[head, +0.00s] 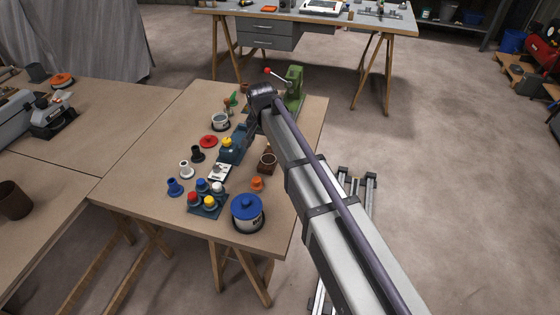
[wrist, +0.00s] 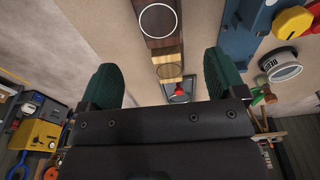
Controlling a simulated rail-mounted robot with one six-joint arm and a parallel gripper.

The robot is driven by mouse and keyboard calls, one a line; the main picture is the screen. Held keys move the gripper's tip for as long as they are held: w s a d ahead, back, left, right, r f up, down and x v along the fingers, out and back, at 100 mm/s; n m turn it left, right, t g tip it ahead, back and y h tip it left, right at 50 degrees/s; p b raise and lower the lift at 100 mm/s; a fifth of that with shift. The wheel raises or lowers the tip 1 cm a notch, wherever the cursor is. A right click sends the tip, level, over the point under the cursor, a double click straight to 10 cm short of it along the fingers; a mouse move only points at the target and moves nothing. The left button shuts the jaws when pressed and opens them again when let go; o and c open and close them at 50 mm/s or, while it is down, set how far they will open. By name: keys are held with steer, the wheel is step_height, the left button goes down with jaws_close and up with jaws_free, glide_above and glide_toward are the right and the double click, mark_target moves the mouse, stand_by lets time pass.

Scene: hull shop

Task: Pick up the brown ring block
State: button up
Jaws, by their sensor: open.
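The brown ring block (wrist: 152,36) is dark brown with a white ring on its face. It shows at the top middle of the wrist view, beyond the fingertips and partly cut off by the frame edge. In the head view a small brown block (head: 267,167) stands on the near table, right of the blue fixture. My gripper (wrist: 161,80) has two green-padded fingers spread wide with nothing between them touching. In the head view the arm covers much of the gripper.
A blue fixture (wrist: 243,40) with a yellow knob and a white tin (wrist: 276,62) lie to the right in the wrist view. Several coloured knobs, a blue-lidded tin (head: 247,220) and a green press (head: 294,85) share the table (head: 150,140). Its left side is bare.

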mark_target(268, 159)
steer(key=f+b, duration=0.3)
steer(key=f, duration=0.1)
steer(key=f+b, duration=0.2)
steer(key=shift+w+b, duration=0.3)
steer(key=shift+b, duration=0.05)
steer(key=f+b, duration=0.5)
steer(key=shift+w+d+f, duration=0.1)
steer(key=shift+w+d, duration=0.15)
steer(key=shift+r, duration=0.25)
steer(key=c, duration=1)
steer(key=shift+c, duration=0.2)
